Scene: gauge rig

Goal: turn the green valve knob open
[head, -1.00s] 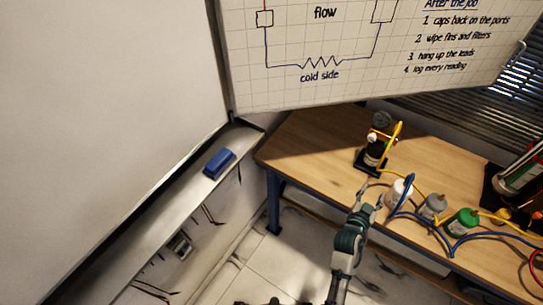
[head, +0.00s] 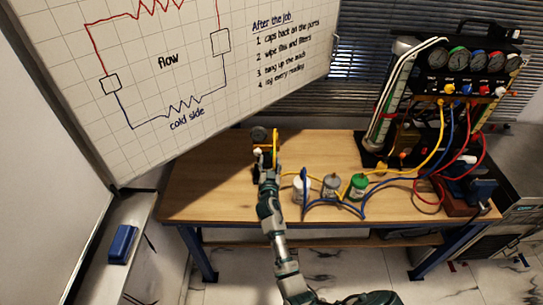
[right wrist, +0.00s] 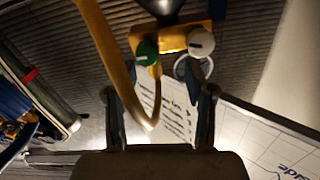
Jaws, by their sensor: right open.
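The green knob (right wrist: 147,52) sits at the left of a yellow block (right wrist: 174,40) in the right wrist view. A white knob (right wrist: 201,42) sits at the block's right. I cannot make out the green knob in the head view. My right gripper (right wrist: 160,92) is open, with its fingers apart below the two knobs in the picture and nothing clearly between them. In the head view my right gripper (head: 265,166) is at the small black gauge stand (head: 258,134) on the bench, hiding part of it. My left gripper is not in view.
A yellow hose (right wrist: 112,60) hangs close to the left finger. On the wooden bench (head: 210,190) stand white, grey and green-labelled containers (head: 358,186) with hoses. A gauge manifold (head: 465,70) with coloured knobs stands at the right. The bench's left part is clear.

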